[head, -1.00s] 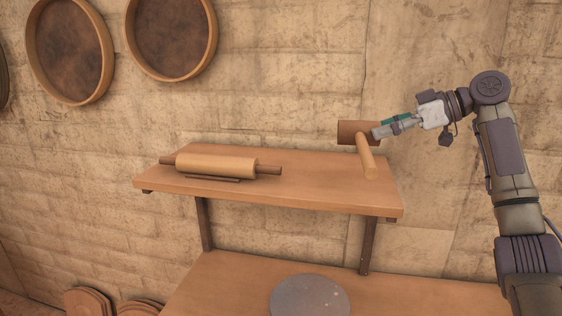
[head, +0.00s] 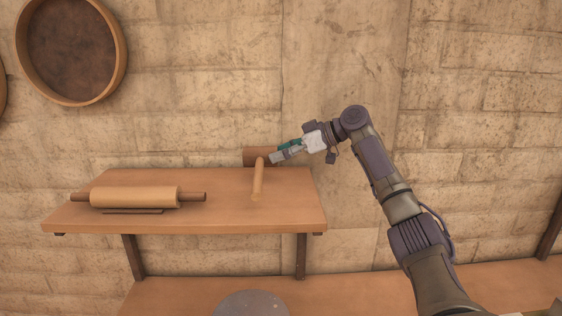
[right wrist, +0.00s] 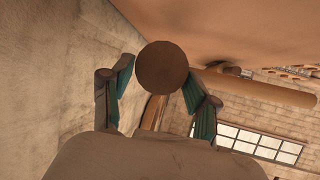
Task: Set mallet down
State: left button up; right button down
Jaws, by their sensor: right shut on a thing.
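The wooden mallet has a dark brown cylindrical head (head: 254,153) and a pale handle (head: 258,181). It is at the right part of the upper shelf (head: 225,214), with the handle towards the front. I cannot tell whether it rests on the shelf or hangs just above it. My right gripper (head: 274,157) is shut on the mallet head from the right. In the right wrist view the round end of the mallet head (right wrist: 168,68) shows between the two fingers, with the handle (right wrist: 262,88) running right. My left gripper is not in view.
A rolling pin (head: 135,197) lies on the left part of the shelf. A lower counter (head: 345,292) holds a grey round object (head: 250,305). A stone wall stands behind. The shelf is clear between the rolling pin and the mallet.

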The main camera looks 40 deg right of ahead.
aim_at(282, 165)
notch_tip(282, 165, down, 3)
jog(key=shift+f+p, duration=0.15)
jog(key=shift+p, duration=0.35)
jog(key=shift+d+f, duration=0.1)
jog(key=shift+f, duration=0.1)
jog(key=shift+s, duration=0.1)
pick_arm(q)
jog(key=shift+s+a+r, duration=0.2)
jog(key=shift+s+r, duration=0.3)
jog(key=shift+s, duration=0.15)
pick_arm(e)
jog(key=shift+c, duration=1.3)
grip_release()
pick_arm(q)
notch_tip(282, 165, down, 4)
jog(key=b, duration=0.3)
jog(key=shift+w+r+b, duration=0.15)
jog(key=shift+b, duration=0.25)
pick_arm(e)
jog(key=v, duration=1.2)
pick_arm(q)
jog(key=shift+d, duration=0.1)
pick_arm(e)
jog(key=shift+f, duration=0.15)
